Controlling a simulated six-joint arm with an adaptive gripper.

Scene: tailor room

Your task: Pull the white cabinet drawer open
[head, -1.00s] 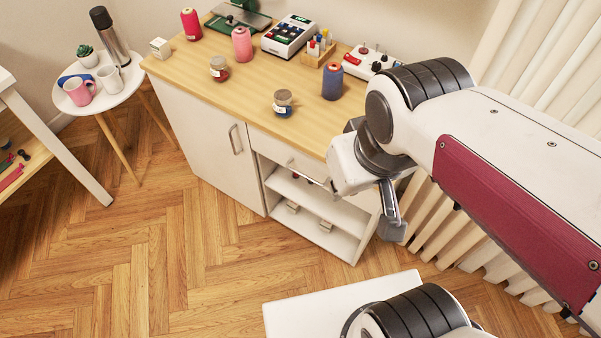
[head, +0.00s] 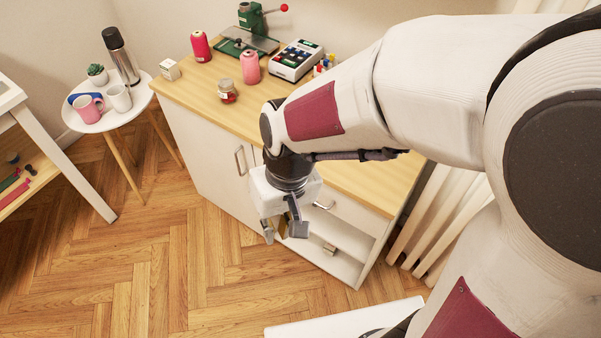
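The white cabinet (head: 205,160) with a wooden top stands against the wall. Its drawer (head: 352,214) is under the top on the right side and looks shut. The drawer's metal handle (head: 324,205) shows just right of my gripper; my arm covers part of the drawer's left side. My gripper (head: 284,232) points down in front of the cabinet, left of and lower in the picture than the handle. Its fingers are apart, and it appears apart from the handle. A small tan patch shows between the fingers; I cannot tell what it is.
The cabinet's left door has its own upright handle (head: 241,160). Open shelves (head: 345,268) lie below the drawer. Spools, a jar (head: 227,91) and devices stand on the top. A round side table (head: 100,122) stands left. Floor before the cabinet is clear.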

